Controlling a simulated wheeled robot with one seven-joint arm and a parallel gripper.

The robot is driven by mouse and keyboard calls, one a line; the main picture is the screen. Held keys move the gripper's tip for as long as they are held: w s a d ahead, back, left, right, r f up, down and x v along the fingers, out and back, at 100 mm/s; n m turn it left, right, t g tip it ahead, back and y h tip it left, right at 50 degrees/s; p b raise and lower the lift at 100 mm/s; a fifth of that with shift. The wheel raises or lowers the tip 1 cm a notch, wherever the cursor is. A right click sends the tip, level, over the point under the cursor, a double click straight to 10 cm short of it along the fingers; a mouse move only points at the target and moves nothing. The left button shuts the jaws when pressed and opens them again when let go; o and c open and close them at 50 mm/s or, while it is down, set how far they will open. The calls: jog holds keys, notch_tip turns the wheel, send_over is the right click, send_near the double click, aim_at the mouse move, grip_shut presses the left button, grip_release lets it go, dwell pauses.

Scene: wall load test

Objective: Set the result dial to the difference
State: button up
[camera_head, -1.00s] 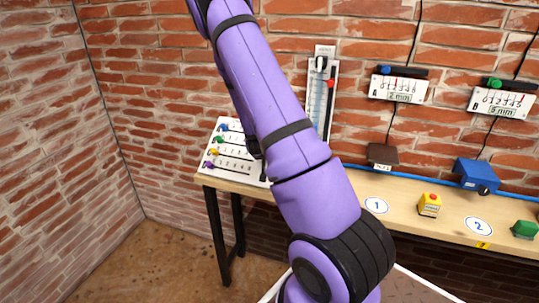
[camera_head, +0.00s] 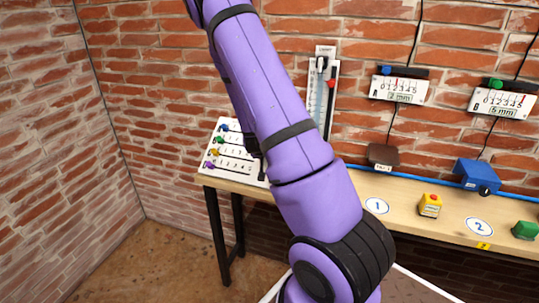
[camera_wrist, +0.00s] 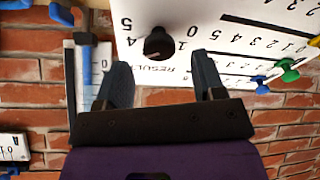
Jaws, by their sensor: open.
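The result dial (camera_wrist: 158,43) is a black round knob on a white panel (camera_wrist: 140,17) in the wrist view. Numbers surround it and the word RESULT is printed beside it. My gripper (camera_wrist: 160,78) is open, its two fingers apart and empty, with the dial just beyond and between the fingertips. Touching cannot be told. In the head view the white panel (camera_head: 234,168) stands at the left end of the bench, and my arm hides the dial. Two wall gauges read 2 mm (camera_head: 398,97) and 5 mm (camera_head: 503,112).
Blue (camera_wrist: 262,88), green (camera_wrist: 288,68) and yellow (camera_wrist: 314,41) knobs are on the panel's rows.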

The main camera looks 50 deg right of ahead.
jog(key=v, duration=0.7)
jog(key=shift+a, duration=0.2)
jog(key=shift+s+r, duration=0.1)
jog(key=shift+r, duration=0.05)
jog(key=s+a+r+n+t+y, duration=0.3)
jog(key=a+r+y, duration=0.5)
jog(key=a+r, duration=0.85)
jog(key=s+a+r+n+g, duration=0.1)
jog(key=s+a+r+n, duration=0.2)
jog(key=s, duration=0.6)
jog(key=s+a+r+n+g, duration=0.1)
jog(key=s+a+r+n, duration=0.2)
jog(key=s+a+r, duration=0.4)
jog(key=shift+s+a, duration=0.7)
jog(key=shift+s, duration=0.6)
jog(key=shift+r, duration=0.1)
